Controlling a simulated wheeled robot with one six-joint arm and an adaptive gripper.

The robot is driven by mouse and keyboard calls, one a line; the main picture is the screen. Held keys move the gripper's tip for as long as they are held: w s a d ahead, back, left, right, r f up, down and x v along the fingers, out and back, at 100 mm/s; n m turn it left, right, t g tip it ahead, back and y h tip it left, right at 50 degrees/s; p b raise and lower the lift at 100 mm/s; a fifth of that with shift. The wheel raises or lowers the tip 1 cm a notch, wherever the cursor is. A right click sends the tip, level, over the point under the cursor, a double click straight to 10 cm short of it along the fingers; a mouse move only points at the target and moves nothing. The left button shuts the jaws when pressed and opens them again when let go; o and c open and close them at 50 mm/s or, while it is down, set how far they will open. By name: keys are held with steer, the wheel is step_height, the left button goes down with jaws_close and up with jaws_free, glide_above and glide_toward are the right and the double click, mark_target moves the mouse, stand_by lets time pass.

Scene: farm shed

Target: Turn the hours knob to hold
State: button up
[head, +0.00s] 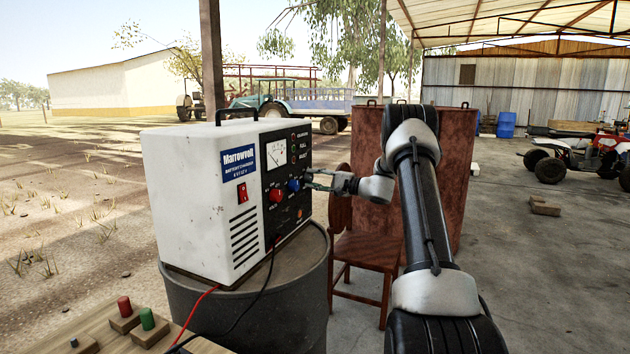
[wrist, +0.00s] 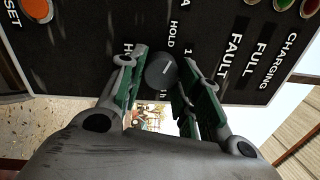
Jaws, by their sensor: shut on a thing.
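The battery charger (head: 190,190) is a white box with a black front panel. In the wrist view, the hours knob (wrist: 160,70) is dark grey with a short pale slanted mark. The word HOLD is printed just above it in that view. I cannot tell exactly which label the mark points to. My gripper (head: 310,180) reaches the panel from the right in the head view. In the wrist view, my gripper (wrist: 161,68) has one finger on each side of the knob and is shut on it. In the head view the fingers hide this knob.
A red knob (head: 276,195) and a blue knob (head: 293,185) are close by on the panel. The charger stands on a dark drum (head: 290,305). A wooden chair (head: 365,250) stands behind my arm. A board with coloured buttons (head: 75,335) is at lower left.

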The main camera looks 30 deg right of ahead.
steer(key=shift+n, duration=0.6)
steer(key=shift+f, duration=0.1)
steer(key=o, duration=1)
steer(key=shift+o, duration=0.2)
steer(key=v, duration=1.2)
steer(key=shift+d, duration=0.1)
